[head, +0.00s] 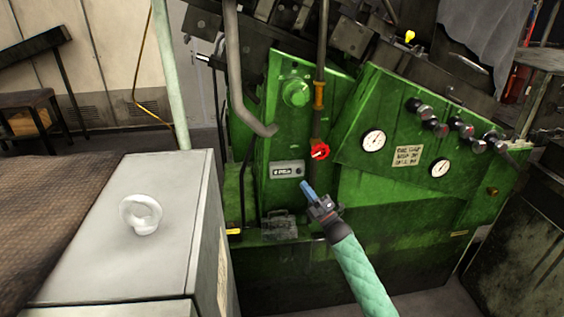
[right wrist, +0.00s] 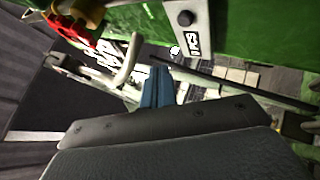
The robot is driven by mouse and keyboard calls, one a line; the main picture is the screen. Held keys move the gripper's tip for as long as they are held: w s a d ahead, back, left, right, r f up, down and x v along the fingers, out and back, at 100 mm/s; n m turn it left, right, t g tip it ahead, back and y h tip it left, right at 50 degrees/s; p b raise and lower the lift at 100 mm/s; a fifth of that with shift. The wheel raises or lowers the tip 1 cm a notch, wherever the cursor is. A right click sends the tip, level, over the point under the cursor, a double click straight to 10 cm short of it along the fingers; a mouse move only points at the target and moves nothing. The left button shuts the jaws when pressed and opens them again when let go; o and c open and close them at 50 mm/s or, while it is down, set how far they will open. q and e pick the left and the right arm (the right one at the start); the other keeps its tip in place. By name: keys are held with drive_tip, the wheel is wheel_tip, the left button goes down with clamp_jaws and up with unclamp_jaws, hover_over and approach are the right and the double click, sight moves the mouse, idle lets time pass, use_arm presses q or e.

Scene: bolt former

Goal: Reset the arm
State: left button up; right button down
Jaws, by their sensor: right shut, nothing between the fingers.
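My right arm (head: 358,268) comes in from the bottom of the head view in a light green quilted sleeve. My right gripper (head: 306,189) has blue fingers, shut and empty, in front of the green machine (head: 357,189). The fingers are below and a little left of a red valve handle (head: 320,151), apart from it in the picture. In the right wrist view the blue fingers (right wrist: 157,87) are together with nothing between them. The red handle (right wrist: 78,30) shows at the upper left there. My left gripper is not in view.
The machine carries gauges (head: 373,141), several dark knobs (head: 436,127) and a small label plate (head: 287,170). A grey pipe (head: 234,75) hangs before the machine.

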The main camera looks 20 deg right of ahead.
drive_tip(key=s+a+f+m+g+h, duration=0.25)
drive_tip(key=s+f+m, duration=0.25)
drive_tip(key=f, duration=0.9)
drive_tip(key=s+a+f+m+g+h, duration=0.25)
drive_tip(key=s+f+m+g, duration=0.2)
drive_tip(key=f, duration=0.95)
drive_tip(key=s+a+f+m+g+h, duration=0.2)
drive_tip(key=s+f+m+g+h, duration=0.3)
drive_tip(key=f, duration=1)
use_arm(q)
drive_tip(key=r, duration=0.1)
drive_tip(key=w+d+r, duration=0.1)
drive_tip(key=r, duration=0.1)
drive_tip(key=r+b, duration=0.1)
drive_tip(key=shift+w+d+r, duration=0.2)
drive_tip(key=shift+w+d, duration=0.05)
use_arm(e)
drive_tip(key=s+a+f+m+g, duration=0.2)
drive_tip(key=s+f, duration=0.5)
drive_tip(key=s, duration=0.5)
drive_tip(key=s+a+f+m+g+y, duration=0.1)
drive_tip(key=s+a+f+m+g, duration=0.1)
drive_tip(key=s+a+f+g, duration=0.2)
drive_tip(key=s+a+f+m+g+y, duration=0.1)
drive_tip(key=s+a+f, duration=0.6)
drive_tip(key=s, duration=1.4)
wheel_tip(320, 180, down, 5)
drive_tip(key=shift+a+r+m+g, duration=0.15)
drive_tip(key=shift+m+g, duration=0.7)
drive_tip(key=shift+g, duration=0.25)
